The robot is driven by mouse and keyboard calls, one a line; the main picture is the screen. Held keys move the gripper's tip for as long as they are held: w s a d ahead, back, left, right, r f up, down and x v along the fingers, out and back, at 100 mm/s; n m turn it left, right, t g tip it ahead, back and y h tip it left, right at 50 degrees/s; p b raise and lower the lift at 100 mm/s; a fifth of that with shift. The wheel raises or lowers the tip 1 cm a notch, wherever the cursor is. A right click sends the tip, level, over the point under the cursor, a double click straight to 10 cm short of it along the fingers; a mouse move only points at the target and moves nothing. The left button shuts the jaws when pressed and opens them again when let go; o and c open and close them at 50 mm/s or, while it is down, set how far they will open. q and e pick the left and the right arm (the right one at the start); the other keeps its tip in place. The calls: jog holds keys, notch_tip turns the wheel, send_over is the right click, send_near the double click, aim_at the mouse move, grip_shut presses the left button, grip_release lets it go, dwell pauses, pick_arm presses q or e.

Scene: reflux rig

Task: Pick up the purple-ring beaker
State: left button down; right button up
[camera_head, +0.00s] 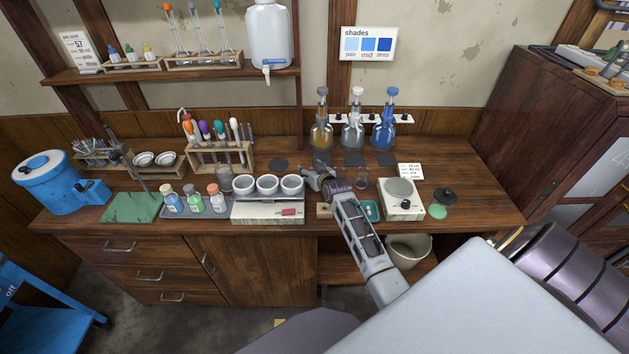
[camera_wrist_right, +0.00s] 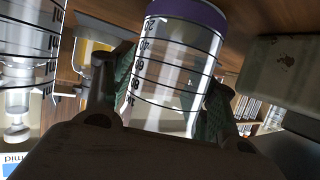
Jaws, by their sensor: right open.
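The purple-ring beaker (camera_wrist_right: 178,75) fills the middle of the right wrist view. It is clear glass with black graduation marks and a purple band at the picture's top. My right gripper (camera_wrist_right: 160,88) is open, with a green-padded finger on each side of the beaker; whether they touch it I cannot tell. In the head view my right gripper (camera_head: 319,178) is low over the bench, right of the white cups, and I cannot make out the beaker there. My left gripper is not in view.
A second graduated glass (camera_wrist_right: 28,42) stands close by in the right wrist view. The bench's right end (camera_head: 480,195) is clear.

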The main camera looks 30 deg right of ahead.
jog(key=shift+c, duration=0.3)
jog(key=c, duration=1)
jog(key=shift+c, duration=0.2)
grip_shut()
